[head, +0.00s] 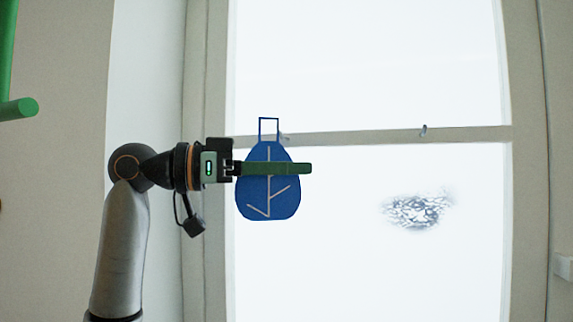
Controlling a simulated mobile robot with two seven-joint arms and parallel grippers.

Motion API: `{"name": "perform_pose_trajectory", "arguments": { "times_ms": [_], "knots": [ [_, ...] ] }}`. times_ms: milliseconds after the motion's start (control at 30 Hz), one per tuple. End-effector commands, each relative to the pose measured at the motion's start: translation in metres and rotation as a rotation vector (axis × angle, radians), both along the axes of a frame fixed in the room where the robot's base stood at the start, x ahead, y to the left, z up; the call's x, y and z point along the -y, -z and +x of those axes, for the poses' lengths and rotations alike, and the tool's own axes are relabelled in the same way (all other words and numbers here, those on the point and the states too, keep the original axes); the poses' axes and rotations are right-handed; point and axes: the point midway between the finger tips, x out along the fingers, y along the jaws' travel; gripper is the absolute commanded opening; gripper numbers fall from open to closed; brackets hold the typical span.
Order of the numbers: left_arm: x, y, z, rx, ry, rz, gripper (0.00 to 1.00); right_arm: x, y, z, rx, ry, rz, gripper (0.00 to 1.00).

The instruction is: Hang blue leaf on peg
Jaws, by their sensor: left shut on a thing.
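The blue leaf (268,205) hangs upright in the head view, left of the middle, with pale vein lines and a thin square loop (269,119) at its top. My left gripper (300,168) reaches in from the left and is shut on the leaf. A long green finger lies across its front, and the other finger is hidden. A small grey peg (423,131) sticks out of the window crossbar, well right of the leaf and apart from it. A small pale bit just right of the loop is too small to tell. My right gripper is not in view.
A tall bright window with a beige frame (509,220) stands behind the leaf, its crossbar (360,137) running level. A dark mottled patch (415,211) shows on the lower pane. A green rod (18,108) juts in at the upper left. Right of the leaf looks clear.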

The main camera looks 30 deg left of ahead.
Motion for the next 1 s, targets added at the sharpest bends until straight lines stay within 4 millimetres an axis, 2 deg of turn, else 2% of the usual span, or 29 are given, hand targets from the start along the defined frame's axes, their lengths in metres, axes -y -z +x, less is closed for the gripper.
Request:
{"name": "perform_pose_trajectory", "arguments": {
  "times_ms": [1000],
  "knots": [
    [-0.014, 0.008, 0.058, -0.001, 0.0, -0.001, 0.0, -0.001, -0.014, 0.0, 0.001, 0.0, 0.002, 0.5]
  ]
}}
